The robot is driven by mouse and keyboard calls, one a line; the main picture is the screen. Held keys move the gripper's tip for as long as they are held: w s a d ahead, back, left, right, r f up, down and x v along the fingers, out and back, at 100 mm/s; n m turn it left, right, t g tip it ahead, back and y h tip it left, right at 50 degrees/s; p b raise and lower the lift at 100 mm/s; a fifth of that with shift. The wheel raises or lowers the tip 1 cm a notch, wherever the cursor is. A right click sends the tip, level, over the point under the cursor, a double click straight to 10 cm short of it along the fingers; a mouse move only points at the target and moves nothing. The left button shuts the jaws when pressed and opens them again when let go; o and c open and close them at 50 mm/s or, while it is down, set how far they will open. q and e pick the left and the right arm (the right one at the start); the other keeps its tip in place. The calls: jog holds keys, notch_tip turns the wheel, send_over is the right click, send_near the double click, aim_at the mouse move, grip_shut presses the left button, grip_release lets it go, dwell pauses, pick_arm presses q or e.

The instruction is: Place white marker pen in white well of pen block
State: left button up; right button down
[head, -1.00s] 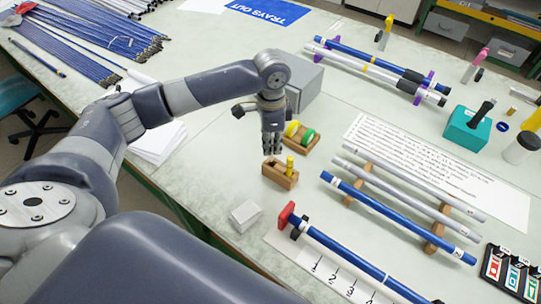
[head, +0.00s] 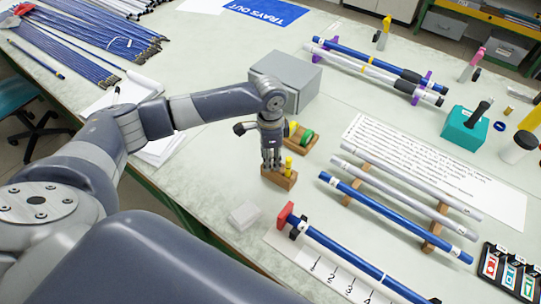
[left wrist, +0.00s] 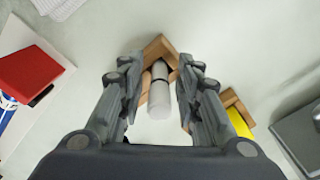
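My left gripper (head: 271,166) points down at the block's left end. In the left wrist view a white marker pen (left wrist: 159,100) stands between the two fingers (left wrist: 161,70), end-on to the camera, with the wooden block (left wrist: 157,47) around its lower part. The fingers are open, with a gap on each side of the pen. Whether the pen is fully seated is hidden. My right gripper is not in view.
A wooden tape holder (head: 297,140) is just behind the block, and a grey box (head: 287,72) stands farther back. Rods on wooden rests (head: 396,213) lie to the right.

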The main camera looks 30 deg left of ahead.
pick_arm(q)
notch_tip(320, 180, up, 12)
jog(key=shift+r+b, duration=0.2)
jog(key=shift+b, duration=0.75)
jog(key=shift+s+f, duration=0.1)
